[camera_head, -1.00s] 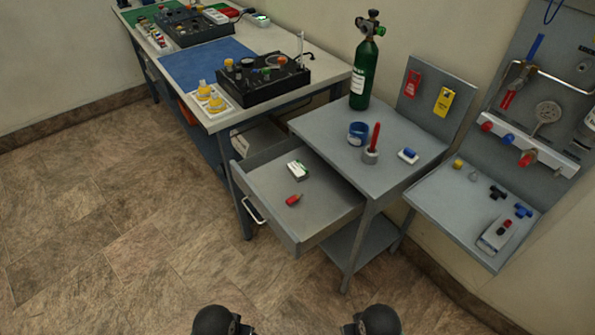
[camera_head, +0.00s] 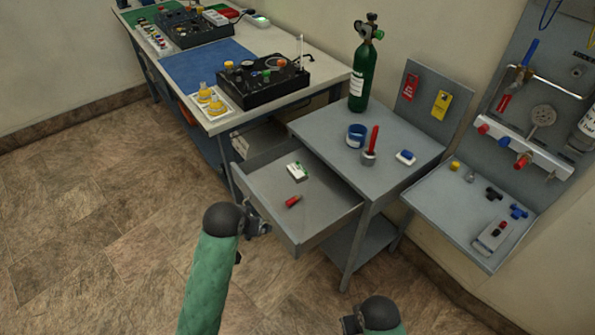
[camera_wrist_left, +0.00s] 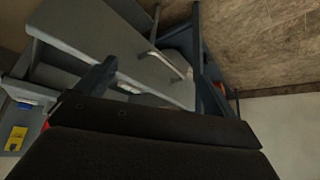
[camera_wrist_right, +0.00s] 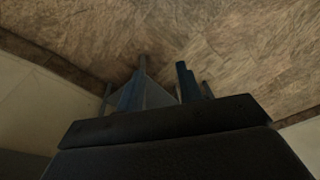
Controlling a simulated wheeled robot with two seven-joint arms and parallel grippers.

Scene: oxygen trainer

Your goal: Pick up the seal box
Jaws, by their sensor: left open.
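A small white and green box (camera_head: 296,170), likely the seal box, lies in the open grey drawer (camera_head: 330,213), near its back. My left gripper (camera_head: 259,222) is by the drawer's front left, outside it and apart from the box.
A red cylinder (camera_head: 292,202) lies in the drawer in front of the box. The floor in front is clear.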

